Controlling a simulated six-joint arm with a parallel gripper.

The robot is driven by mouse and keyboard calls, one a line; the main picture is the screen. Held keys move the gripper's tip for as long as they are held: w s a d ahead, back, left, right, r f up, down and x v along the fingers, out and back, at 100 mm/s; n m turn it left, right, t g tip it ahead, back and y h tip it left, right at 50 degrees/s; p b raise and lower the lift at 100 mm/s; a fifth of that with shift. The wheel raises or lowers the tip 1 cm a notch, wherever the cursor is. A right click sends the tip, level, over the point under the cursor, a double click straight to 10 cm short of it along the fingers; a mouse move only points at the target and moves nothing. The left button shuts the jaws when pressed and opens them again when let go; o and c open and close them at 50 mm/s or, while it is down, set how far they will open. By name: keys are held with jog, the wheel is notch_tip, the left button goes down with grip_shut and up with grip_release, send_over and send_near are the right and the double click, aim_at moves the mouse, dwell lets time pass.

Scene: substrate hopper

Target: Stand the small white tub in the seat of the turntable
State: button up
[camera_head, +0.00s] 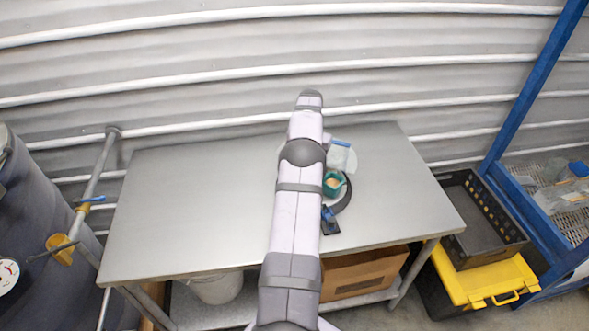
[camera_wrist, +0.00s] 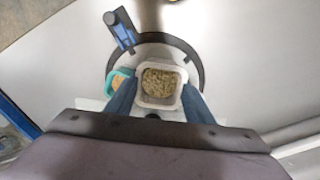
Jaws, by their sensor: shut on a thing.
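The small white tub (camera_wrist: 143,98) is squarish, with grainy greenish-brown contents. My gripper (camera_wrist: 159,86) is shut on it, with a blue finger on either side. In the head view the tub (camera_head: 343,160) shows pale below a blue finger of my gripper (camera_head: 341,144). The turntable shows as a pale disc with a dark curved rim (camera_wrist: 200,65) under and beyond the tub; the rim also shows in the head view (camera_head: 346,199). My arm hides part of it. I cannot make out the seat or tell whether the tub touches the turntable.
A teal cup (camera_wrist: 112,74) with orange-tan contents stands close beside the left finger; it also shows in the head view (camera_head: 333,190). A blue upright part (camera_wrist: 122,31) stands at the turntable's rim. The metal table (camera_head: 200,200) is clear on its left side.

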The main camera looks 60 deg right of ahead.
jog(key=shift+s+d, duration=0.1)
jog(key=shift+d, duration=0.05)
jog(key=shift+f, duration=0.2)
jog(key=shift+f, duration=1.05)
jog(key=shift+f+b, duration=2)
jog(key=shift+f, duration=0.65)
jog(key=shift+f+b, duration=0.35)
jog(key=shift+b, duration=0.15)
jog(key=o, duration=1)
jog(key=shift+r, duration=0.1)
